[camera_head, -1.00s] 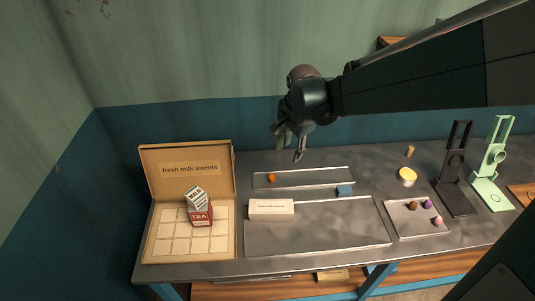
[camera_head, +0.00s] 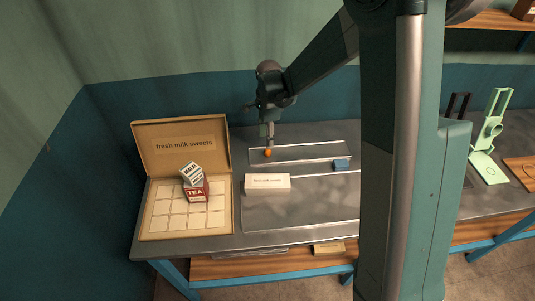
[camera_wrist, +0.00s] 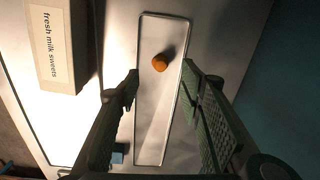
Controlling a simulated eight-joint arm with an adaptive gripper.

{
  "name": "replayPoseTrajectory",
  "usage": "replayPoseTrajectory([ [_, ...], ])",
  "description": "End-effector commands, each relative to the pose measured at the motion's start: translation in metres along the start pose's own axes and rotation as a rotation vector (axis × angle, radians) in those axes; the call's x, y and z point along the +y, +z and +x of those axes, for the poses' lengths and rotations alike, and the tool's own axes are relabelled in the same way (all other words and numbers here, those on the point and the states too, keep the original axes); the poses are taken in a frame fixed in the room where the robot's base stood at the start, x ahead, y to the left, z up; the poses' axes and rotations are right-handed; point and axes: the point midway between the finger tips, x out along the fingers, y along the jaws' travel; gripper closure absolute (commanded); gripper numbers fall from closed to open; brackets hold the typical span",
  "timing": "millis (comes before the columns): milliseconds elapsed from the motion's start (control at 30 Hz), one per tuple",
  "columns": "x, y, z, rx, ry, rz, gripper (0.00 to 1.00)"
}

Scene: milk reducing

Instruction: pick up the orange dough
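The orange dough (camera_head: 268,153) is a small ball on the left end of the narrow metal tray (camera_head: 312,157). In the wrist view the orange dough (camera_wrist: 160,63) lies in the upper part of the tray (camera_wrist: 150,140), ahead of the fingers. My gripper (camera_head: 268,132) is above the dough, pointing down. In the wrist view my gripper (camera_wrist: 160,84) is open, with its fingers apart on either side of the tray and nothing between them. The gap between fingertips and dough is hard to judge.
A blue block (camera_head: 341,164) sits at the tray's right end. A white box (camera_head: 267,184) stands in front, near a larger tray (camera_head: 300,213). An open sweets box (camera_head: 150,222) with milk and tea cartons (camera_head: 197,190) is at left. The wall is close behind.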

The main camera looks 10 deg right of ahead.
Motion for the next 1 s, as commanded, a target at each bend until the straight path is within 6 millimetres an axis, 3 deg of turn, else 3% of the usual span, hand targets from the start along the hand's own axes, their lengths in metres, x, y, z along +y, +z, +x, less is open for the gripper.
replayPoseTrajectory([
  [533, -0.003, 0.002, 0.009, 0.001, 0.008, 0.019, 0.62],
  [1000, -0.003, 0.002, 0.034, 0.001, 0.008, 0.019, 0.62],
])
